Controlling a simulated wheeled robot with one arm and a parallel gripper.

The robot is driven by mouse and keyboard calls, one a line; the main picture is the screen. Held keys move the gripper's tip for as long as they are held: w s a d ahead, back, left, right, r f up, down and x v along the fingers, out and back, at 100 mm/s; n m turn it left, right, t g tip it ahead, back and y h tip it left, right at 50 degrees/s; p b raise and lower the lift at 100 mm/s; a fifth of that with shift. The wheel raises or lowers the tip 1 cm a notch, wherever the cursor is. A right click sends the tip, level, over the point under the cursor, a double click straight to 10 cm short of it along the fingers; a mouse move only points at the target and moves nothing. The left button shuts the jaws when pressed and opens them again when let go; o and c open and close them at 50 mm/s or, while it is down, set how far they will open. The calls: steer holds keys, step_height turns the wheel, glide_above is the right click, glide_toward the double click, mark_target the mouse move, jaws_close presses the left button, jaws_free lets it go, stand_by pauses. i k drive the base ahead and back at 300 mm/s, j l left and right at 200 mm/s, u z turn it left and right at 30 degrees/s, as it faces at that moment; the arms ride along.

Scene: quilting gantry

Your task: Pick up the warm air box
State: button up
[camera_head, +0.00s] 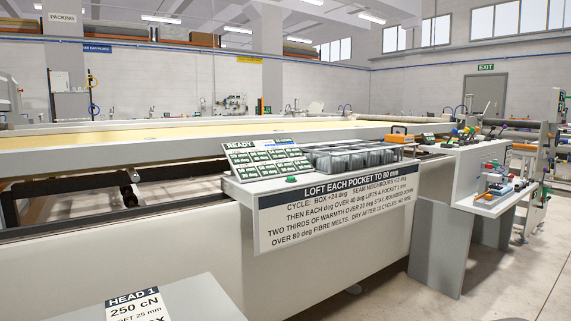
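No thing in view is labelled as the warm air box. A small orange box with a dark top (398,135) sits on the far right part of the long machine's top, beyond the grey compartments, and may be it; it is too small to tell. A grey tray of several open compartments (350,157) stands on a white shelf at the machine's side. A panel of dark green display tiles (268,162), with "READY" above it, stands left of the tray. My gripper is not in view.
A white sign (335,212) headed "LOFT EACH POCKET TO 80 mm" hangs below the shelf. A grey-white block labelled "HEAD 1" (195,292) stands in the near foreground. A side bench with coloured parts (497,190) stands at right. Clear floor (515,285) lies at lower right.

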mark_target(397, 138)
steer(key=i+l+u, duration=0.2)
steer(key=i+l, duration=0.5)
steer(key=l, duration=0.1)
